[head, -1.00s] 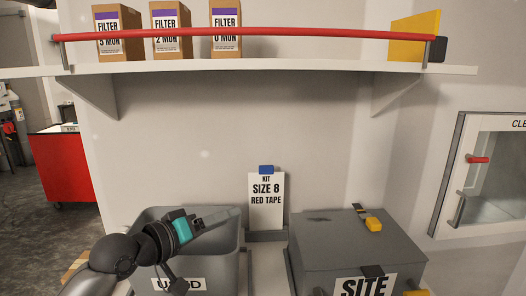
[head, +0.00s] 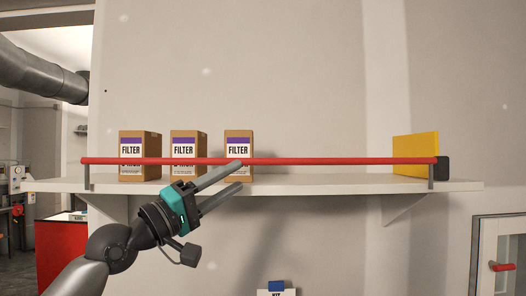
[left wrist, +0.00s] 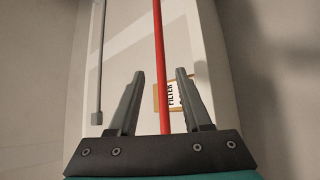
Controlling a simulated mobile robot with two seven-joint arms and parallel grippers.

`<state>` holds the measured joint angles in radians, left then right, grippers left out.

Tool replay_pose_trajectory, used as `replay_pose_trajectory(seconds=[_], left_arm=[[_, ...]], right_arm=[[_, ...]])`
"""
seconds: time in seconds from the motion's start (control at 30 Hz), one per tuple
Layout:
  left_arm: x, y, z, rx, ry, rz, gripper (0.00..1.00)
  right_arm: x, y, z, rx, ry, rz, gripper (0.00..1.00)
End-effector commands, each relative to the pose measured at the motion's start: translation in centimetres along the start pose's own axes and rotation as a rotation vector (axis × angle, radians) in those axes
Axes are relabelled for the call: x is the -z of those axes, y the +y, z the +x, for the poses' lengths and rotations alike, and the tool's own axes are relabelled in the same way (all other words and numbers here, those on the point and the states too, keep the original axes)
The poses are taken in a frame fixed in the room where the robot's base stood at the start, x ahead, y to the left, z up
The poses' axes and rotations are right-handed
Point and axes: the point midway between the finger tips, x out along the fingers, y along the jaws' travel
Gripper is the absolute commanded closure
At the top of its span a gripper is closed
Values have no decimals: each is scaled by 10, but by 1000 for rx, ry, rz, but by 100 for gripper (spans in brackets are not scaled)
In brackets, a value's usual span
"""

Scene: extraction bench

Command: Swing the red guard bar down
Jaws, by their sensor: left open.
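The red guard bar (head: 340,160) runs level across the front of the white shelf, held by short grey posts near both ends. My left gripper (head: 240,174) is open and empty just below the bar, its upper fingertip overlapping it in the head view, in front of the rightmost filter box. In the left wrist view the bar (left wrist: 158,30) runs lengthwise through the gap between the two open fingers (left wrist: 160,73). I cannot tell whether the bar lies between the fingers or beyond them. My right gripper is in neither view.
Three brown filter boxes, left (head: 139,170), middle (head: 187,170) and right (head: 238,142), stand on the shelf (head: 330,187) behind the bar. A yellow block (head: 413,150) is at the right end. A window with a red handle (head: 502,267) is at lower right.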

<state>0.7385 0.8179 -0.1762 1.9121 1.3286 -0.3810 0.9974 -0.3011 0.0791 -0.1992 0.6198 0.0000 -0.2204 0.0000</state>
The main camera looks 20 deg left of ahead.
Motion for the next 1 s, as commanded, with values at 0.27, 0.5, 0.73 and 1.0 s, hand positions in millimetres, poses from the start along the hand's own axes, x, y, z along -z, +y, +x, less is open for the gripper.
replay_pose_trajectory(seconds=[0.27, 0.5, 0.73, 1.0], left_arm=[[1, 3, 58, -1, 0, -2, 51], [0, 0, 84, 1, -1, 0, 51], [-1, -1, 90, 1, 0, 2, 51], [-1, -1, 90, 1, -1, 2, 61]], right_arm=[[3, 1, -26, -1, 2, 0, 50], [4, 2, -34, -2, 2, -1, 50], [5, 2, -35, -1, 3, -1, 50], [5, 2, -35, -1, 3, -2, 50]])
